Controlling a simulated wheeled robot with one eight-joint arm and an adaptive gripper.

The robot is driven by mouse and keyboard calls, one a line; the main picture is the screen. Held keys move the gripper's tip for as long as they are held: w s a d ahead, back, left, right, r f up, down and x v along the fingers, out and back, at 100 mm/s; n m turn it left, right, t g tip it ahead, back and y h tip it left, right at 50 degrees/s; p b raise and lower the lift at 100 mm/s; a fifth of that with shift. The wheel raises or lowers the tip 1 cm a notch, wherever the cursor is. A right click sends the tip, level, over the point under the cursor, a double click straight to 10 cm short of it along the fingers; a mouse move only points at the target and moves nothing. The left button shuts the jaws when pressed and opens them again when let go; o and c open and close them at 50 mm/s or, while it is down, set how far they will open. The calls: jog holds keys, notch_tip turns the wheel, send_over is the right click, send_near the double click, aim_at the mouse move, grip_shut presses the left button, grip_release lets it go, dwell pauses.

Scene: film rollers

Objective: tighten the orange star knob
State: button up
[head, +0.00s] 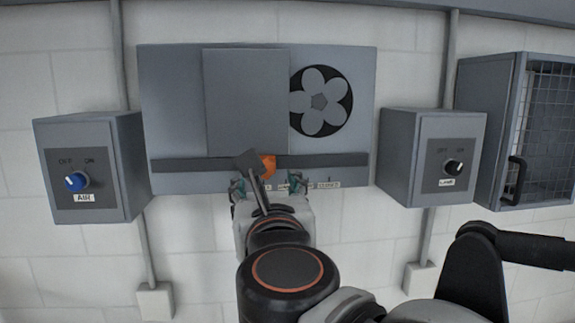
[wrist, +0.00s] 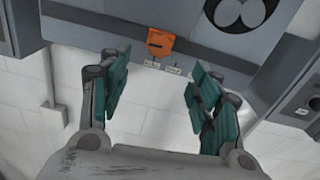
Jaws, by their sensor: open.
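The orange star knob (head: 269,166) sits on the dark horizontal bar of the grey wall panel (head: 170,110), below a raised plate. My arm partly hides it in the head view. In the wrist view the whole orange knob (wrist: 161,43) shows, with a dark slot-like mark on its face. My gripper (head: 268,187) is open, with its green-padded fingers apart just below the knob in the picture. In the wrist view the gripper (wrist: 156,76) has nothing between its fingers, and the knob lies beyond the fingertips, apart from them.
A box with a blue AIR switch (head: 76,181) is on the left wall. A box with a black switch (head: 454,167) is on the right, beside a mesh-fronted cabinet (head: 545,130). A round opening with a petal-shaped disc (head: 320,101) is at the panel's upper right. Small labels sit below the knob.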

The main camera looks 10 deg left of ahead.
aim_at(269, 165)
jog(key=p+x, duration=0.1)
jog(key=x, duration=1.1)
jog(key=shift+f, duration=0.1)
jog(key=c, duration=1.1)
